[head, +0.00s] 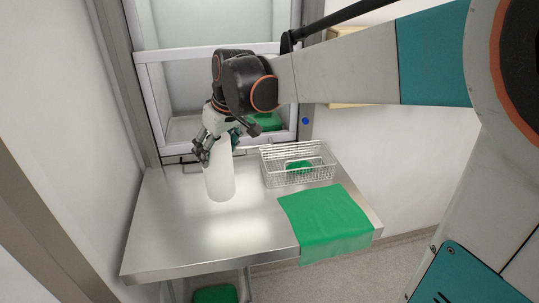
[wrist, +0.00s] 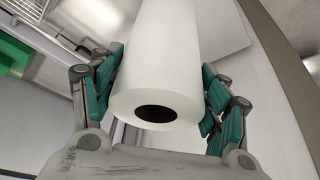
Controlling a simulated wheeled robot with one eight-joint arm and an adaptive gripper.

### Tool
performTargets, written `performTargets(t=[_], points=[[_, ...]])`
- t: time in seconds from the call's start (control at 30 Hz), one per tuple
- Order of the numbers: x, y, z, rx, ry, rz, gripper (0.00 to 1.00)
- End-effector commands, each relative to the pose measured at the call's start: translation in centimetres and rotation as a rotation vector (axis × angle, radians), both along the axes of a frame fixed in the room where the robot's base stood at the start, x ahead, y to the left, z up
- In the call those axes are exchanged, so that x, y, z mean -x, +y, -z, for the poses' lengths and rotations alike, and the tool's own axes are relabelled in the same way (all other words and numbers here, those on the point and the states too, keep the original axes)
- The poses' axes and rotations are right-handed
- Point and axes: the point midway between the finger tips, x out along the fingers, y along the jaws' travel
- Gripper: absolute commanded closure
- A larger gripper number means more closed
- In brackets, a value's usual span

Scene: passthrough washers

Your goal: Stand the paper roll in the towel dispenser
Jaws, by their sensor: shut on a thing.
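The white paper roll (head: 220,180) is roughly upright over the steel table's left half; whether its lower end touches the table is unclear. My gripper (head: 215,144) is shut on its upper part, from above. In the wrist view the roll (wrist: 162,55) lies between the two green-padded fingers of the gripper (wrist: 160,92), with its dark core hole facing the camera. I cannot make out the towel dispenser for sure in either view.
A wire basket (head: 298,177) holding something green stands right of the roll. A green cloth (head: 328,222) hangs over the steel table's (head: 170,245) front right edge. A framed hatch (head: 215,48) is behind. The table's front left is clear.

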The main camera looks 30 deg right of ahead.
Motion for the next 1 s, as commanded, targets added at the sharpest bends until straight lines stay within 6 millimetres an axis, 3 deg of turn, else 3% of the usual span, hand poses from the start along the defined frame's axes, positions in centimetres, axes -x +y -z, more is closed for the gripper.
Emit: performTargets(t=[0.47,1.0], points=[[0.4,0.1,0.5,0.0,0.0,-0.002,0.91],[0.3,0.0,11.8,-0.001,0.0,-0.001,0.91]])
